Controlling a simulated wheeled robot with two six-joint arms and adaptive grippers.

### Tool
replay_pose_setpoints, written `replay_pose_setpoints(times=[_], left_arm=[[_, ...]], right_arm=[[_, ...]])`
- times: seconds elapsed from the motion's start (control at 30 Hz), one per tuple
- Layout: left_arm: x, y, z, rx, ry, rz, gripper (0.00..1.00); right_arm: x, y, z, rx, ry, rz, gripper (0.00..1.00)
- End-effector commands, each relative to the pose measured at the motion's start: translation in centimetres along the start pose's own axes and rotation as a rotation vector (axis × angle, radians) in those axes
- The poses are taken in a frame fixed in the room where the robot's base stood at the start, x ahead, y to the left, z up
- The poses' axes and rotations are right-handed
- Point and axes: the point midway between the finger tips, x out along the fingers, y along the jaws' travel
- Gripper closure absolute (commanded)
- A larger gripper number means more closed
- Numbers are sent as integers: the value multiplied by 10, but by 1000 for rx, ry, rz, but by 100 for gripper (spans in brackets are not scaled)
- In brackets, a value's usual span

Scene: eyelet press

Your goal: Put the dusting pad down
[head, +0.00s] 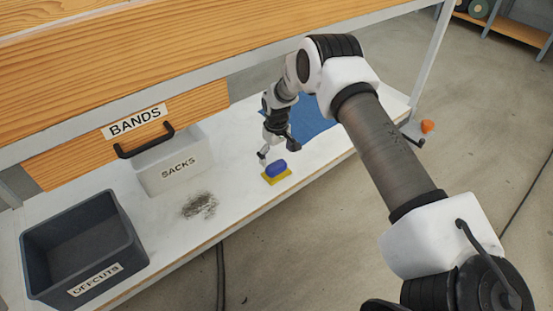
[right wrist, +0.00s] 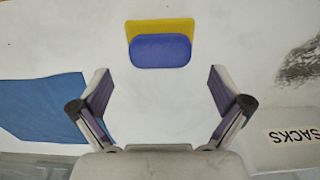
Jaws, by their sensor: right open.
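The dusting pad (head: 276,171) has a blue grip on a yellow base. It lies flat on the white shelf, right of the dark dust patch. In the right wrist view the dusting pad (right wrist: 160,48) is beyond the fingertips, with white surface between. My right gripper (head: 276,150) is just behind the pad in the head view, apart from it. Its fingers (right wrist: 160,82) are spread wide and nothing is between them. My left gripper is not in view.
A grey dust patch (head: 199,205) lies on the shelf (head: 235,185). A pale SACKS bin (head: 178,170) and a dark OFFCUTS bin (head: 85,240) stand left. A blue sheet (head: 312,120) lies behind my arm. A wooden BANDS drawer (head: 180,125) hangs above. An orange object (head: 427,126) is at right.

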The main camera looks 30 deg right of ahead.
Motion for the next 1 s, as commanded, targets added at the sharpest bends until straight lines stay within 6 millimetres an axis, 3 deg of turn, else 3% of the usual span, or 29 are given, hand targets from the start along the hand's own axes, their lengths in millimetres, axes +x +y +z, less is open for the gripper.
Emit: replay_pose_setpoints(times=[0.03,0.13,0.27,0.37,0.43,0.5,0.6,0.7,0.8,1.0], left_arm=[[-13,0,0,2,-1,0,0],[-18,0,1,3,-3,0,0],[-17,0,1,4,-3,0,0],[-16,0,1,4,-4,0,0],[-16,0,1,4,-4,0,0],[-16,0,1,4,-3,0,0],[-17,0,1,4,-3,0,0],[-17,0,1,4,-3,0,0],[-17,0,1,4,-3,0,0],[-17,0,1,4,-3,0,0]], right_arm=[[-18,0,0,0,-1,-1,0],[-28,-1,1,0,-2,-2,0],[-3,-22,22,-2,-8,-11,0],[45,-64,74,6,-13,-29,0],[76,-99,134,24,-16,-40,0],[91,-129,200,50,-16,-43,0],[87,-155,285,86,-17,-33,0],[70,-166,338,109,-12,-18,0],[58,-170,360,118,-6,-9,0],[57,-170,362,121,-1,-8,0]])
